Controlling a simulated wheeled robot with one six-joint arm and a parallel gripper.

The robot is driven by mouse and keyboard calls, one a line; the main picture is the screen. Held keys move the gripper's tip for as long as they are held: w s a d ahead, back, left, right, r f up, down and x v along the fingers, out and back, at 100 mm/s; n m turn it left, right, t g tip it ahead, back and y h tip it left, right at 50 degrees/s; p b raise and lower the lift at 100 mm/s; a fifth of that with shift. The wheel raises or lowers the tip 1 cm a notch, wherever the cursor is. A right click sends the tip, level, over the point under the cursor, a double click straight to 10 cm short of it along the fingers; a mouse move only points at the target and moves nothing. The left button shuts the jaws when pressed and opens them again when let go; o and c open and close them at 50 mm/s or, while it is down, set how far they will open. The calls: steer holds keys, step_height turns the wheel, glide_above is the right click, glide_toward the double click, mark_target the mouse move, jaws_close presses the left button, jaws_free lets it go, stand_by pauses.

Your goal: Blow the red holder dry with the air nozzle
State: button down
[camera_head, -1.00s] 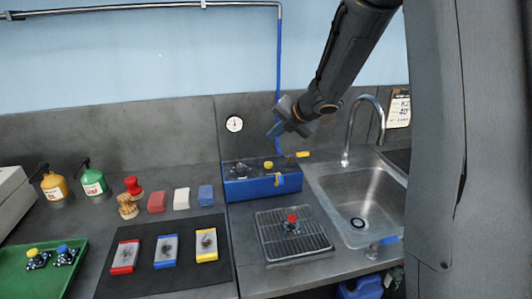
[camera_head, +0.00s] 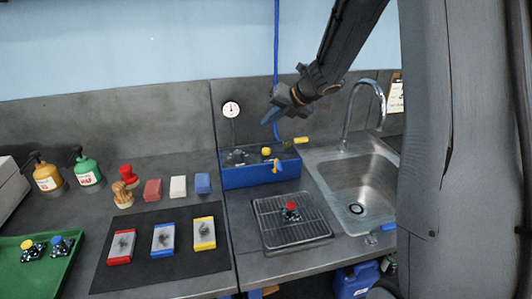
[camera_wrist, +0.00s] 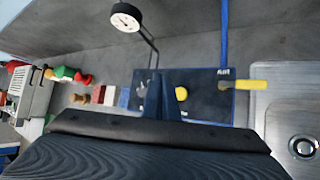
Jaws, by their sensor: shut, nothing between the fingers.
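The red holder (camera_head: 291,205), a small dark piece with a red top, stands upright on the wire rack (camera_head: 265,228) left of the sink. A yellow-handled piece (camera_head: 298,141), which looks like the air nozzle, lies at the right end of the blue box (camera_head: 240,179); it also shows in the wrist view (camera_wrist: 243,85). My gripper (camera_head: 270,117) is shut and empty, above the box and left of the yellow handle, apart from both. Its fingers (camera_wrist: 172,90) cover part of the box in the wrist view. The red holder is not visible in the wrist view.
A blue hose (camera_head: 276,60) hangs behind my gripper. A dial gauge (camera_head: 231,109) rises from the box's left side. The sink (camera_head: 345,170) and its tall tap (camera_head: 347,120) stand at right. Blocks, bottles and a black mat (camera_head: 150,275) occupy the left.

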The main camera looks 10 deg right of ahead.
mark_target(269, 151)
steer(key=shift+f+b, duration=3.3)
steer(key=shift+f, duration=0.4)
steer(key=shift+f, duration=0.15)
steer(key=shift+f, duration=0.3)
steer(key=shift+f+b, duration=0.55)
steer(key=shift+b, duration=0.15)
steer(key=shift+r, duration=0.1)
steer(key=shift+r+p, duration=0.95)
steer(key=shift+p, duration=0.15)
step_height(269, 151, up, 5)
steer(key=p, duration=0.5)
